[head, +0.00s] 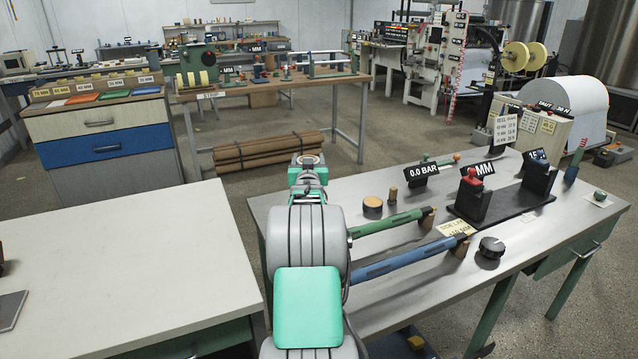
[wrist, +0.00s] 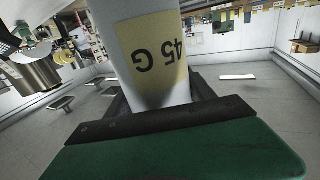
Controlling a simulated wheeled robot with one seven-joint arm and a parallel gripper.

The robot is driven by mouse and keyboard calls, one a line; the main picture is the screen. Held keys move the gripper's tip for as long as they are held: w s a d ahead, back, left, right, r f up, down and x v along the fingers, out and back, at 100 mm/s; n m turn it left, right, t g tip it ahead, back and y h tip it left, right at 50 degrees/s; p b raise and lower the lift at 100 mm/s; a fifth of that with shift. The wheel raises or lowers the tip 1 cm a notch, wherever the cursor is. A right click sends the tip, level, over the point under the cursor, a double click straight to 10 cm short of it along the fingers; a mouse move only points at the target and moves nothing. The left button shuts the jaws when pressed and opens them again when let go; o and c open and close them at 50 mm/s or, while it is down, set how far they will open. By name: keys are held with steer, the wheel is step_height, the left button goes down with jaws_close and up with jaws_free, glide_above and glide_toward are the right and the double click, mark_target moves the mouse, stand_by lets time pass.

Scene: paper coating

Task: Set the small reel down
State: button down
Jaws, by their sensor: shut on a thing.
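The small reel (wrist: 155,60) fills the upper middle of the wrist view. It is a white cylinder with a yellow label reading "45 G" upside down. My gripper (wrist: 160,98) is shut on it, with dark jaws on either side of its lower end. In the head view my arm reaches forward over the gap between two tables. A round, pale-rimmed end (head: 308,160) shows beyond my wrist, probably the reel's top. My arm hides most of the jaws there. No surface shows touching the reel.
The right-hand table (head: 400,312) holds a green roller (head: 388,223), a blue roller (head: 405,262), a black dial (head: 491,247) and a black stand with a red knob (head: 472,196). The pale left table (head: 120,265) is mostly clear. A back bench (head: 270,87) carries several fixtures.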

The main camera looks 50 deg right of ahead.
steer(key=w+d+f, duration=0.1)
steer(key=d+f, duration=0.5)
steer(key=f, duration=0.3)
steer(key=shift+w+f, duration=0.2)
steer(key=shift+w, duration=0.15)
steer(key=shift+f, duration=0.2)
steer(key=shift+c, duration=1.8)
jaws_free()
steer(key=shift+r, duration=0.15)
